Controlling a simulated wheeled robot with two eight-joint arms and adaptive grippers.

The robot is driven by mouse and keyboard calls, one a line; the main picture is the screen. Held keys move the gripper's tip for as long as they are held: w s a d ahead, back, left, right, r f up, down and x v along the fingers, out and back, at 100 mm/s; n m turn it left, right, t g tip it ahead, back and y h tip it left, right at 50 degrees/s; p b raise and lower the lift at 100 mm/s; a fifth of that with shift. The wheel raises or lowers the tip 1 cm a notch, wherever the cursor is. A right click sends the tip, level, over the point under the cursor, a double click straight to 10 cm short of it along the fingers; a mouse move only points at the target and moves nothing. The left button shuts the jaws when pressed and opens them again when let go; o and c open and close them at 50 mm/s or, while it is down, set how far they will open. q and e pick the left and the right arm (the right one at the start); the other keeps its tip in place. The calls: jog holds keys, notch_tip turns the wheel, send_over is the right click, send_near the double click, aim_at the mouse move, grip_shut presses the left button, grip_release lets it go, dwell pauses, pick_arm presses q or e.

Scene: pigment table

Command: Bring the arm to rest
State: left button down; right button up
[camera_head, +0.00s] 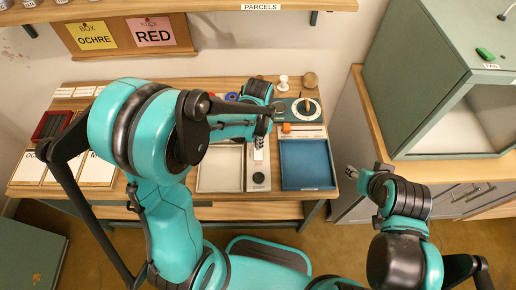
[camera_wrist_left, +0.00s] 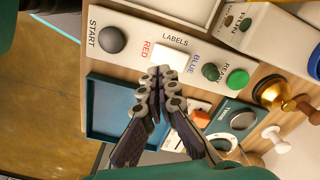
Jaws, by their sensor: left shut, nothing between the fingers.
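My left gripper (camera_head: 262,138) is above the middle of the table in the head view, its arm arching in from the left. In the left wrist view its fingers (camera_wrist_left: 161,78) are shut together with nothing between them. They are over the control panel (camera_wrist_left: 131,38), near the white key between the RED and BLUE labels. My right gripper (camera_head: 354,173) is off the table's right side, in front of the drawers. It is small in the head view, and whether its fingers are open or shut is unclear.
A blue tray (camera_head: 307,164) and a pale tray (camera_head: 220,170) flank the panel. A timer dial (camera_head: 305,108), an orange block (camera_head: 287,127) and a white knob (camera_head: 283,83) are behind. A green cabinet (camera_head: 415,75) stands right. Cards (camera_head: 97,170) lie left.

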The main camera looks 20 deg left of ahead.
pick_arm(q)
jog(key=shift+r, duration=0.15)
dwell(0.4)
jog(key=s+a+r+n+t+b, duration=0.1)
jog(key=s+a+r+n+t, duration=0.1)
jog(key=s+r+n+t, duration=0.1)
jog(key=s+a+r+n+t+b, duration=0.1)
jog(key=s+a+r+n+t, duration=0.1)
jog(key=s+r+n+t, duration=0.2)
jog(key=shift+s+a+r+n, duration=0.35)
jog(key=shift+s+r+n, duration=0.55)
jog(key=shift+s+r, duration=1)
jog(key=shift+w+r, duration=0.2)
jog(key=shift+w, duration=0.05)
